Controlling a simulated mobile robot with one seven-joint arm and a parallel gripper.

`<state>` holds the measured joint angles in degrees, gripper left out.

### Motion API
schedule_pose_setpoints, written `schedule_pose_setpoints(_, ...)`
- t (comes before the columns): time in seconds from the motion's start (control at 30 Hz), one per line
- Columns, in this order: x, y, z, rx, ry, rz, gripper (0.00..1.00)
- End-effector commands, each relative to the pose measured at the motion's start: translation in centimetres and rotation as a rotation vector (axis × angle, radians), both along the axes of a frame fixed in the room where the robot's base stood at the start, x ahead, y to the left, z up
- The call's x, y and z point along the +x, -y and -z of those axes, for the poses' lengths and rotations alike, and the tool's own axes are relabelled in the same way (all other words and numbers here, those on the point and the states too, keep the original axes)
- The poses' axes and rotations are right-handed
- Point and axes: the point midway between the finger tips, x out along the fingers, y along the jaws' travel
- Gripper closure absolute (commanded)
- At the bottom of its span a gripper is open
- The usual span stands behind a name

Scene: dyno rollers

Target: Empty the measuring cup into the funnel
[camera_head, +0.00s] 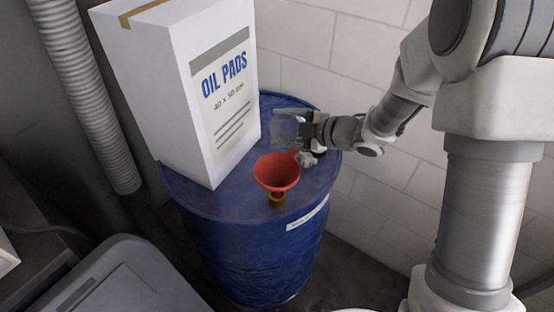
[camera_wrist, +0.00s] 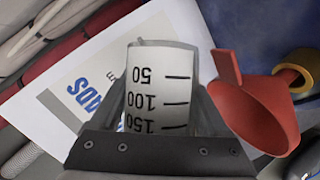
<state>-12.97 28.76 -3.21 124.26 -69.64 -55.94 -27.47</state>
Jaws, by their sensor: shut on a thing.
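The measuring cup (camera_head: 285,128) is clear with a greyish tint. In the wrist view the cup (camera_wrist: 160,92) shows black marks 50, 100 and 150, upside down in the picture. My gripper (camera_head: 308,130) is shut on the cup and holds it just behind the funnel, above the drum top. The red funnel (camera_head: 277,172) stands in a brass-coloured fitting (camera_head: 277,200) near the drum's front edge. In the wrist view the funnel (camera_wrist: 268,112) is right of the cup, its tab close to the cup's side. I cannot tell what the cup contains.
A blue drum (camera_head: 245,250) bears the funnel and a tall white OIL PADS box (camera_head: 185,90), close left of the cup. A block wall (camera_head: 345,60) stands behind. A ribbed hose (camera_head: 85,90) and a grey lidded bin (camera_head: 125,285) are at left.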

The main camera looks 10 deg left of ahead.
Motion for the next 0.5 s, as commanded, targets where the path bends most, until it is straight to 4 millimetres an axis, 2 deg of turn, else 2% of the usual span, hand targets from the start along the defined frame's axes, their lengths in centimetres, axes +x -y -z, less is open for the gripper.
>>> schedule_pose_setpoints(0.03,0.00,0.04,-0.64,0.004,-0.021,0.000,0.81)
schedule_pose_setpoints(0.5,-0.05,0.00,-1.38,0.043,-0.201,0.001,0.81)
